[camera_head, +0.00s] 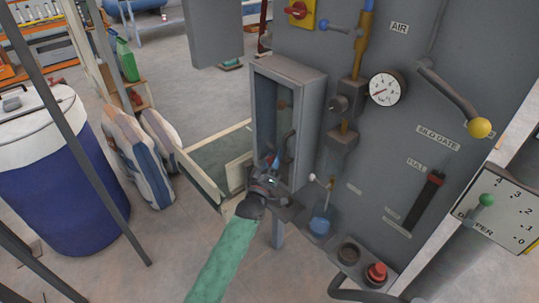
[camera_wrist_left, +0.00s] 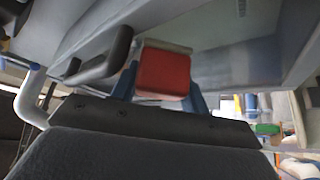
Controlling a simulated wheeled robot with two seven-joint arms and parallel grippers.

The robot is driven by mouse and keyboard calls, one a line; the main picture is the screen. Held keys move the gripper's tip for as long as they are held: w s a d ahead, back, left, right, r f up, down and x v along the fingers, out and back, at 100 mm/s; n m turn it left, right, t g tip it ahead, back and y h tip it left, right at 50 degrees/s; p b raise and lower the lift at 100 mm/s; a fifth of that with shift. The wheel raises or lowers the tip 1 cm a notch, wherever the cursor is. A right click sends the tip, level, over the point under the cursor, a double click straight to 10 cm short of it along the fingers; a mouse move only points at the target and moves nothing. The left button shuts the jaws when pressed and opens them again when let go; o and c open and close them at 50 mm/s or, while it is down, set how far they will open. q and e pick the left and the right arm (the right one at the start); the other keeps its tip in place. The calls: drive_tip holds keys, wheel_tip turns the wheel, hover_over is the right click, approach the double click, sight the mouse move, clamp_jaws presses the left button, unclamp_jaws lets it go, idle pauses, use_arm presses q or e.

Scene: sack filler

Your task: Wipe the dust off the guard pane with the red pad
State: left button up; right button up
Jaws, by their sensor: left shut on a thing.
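The guard pane (camera_head: 285,108) appears to be the glazed front of a tall grey box on the machine panel; it also seems to show in the left wrist view as a grey, glossy surface (camera_wrist_left: 235,65). Dust on it is too faint to make out. My left gripper (camera_head: 274,162) is at the lower part of this box, in front of it. It is shut on the red pad (camera_wrist_left: 163,72), which sits between its blue fingers close to the pane. Whether the pad touches the pane I cannot tell. The head view hides the pad. My right gripper is not in view.
A dark handle (camera_wrist_left: 103,58) sticks out left of the pad in the wrist view. Right of the box are a pressure gauge (camera_head: 386,89), a yellow-knobbed lever (camera_head: 479,128) and a red button (camera_head: 376,272). A blue drum (camera_head: 60,175) and sacks (camera_head: 137,155) stand left.

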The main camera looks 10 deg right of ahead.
use_arm(q)
drive_tip(key=shift+w+a+b, duration=0.45)
drive_tip(key=shift+w+a, duration=0.25)
drive_tip(key=shift+w, duration=0.3)
drive_tip(key=shift+w+a+b, duration=0.45)
drive_tip(key=shift+w+a, duration=0.25)
drive_tip(key=shift+w, duration=0.3)
drive_tip(key=shift+w+a+b, duration=0.45)
drive_tip(key=shift+w+a, duration=0.25)
drive_tip(key=shift+w, duration=0.3)
drive_tip(key=shift+w+a+b, duration=0.8)
drive_tip(key=shift+w+a, duration=0.4)
drive_tip(key=shift+w, duration=0.2)
drive_tip(key=shift+a, duration=0.1)
drive_tip(key=s+a, duration=0.2)
drive_tip(key=a, duration=0.1)
drive_tip(key=s+a+p, duration=0.1)
drive_tip(key=shift+s+a, duration=0.25)
drive_tip(key=shift+a, duration=0.1)
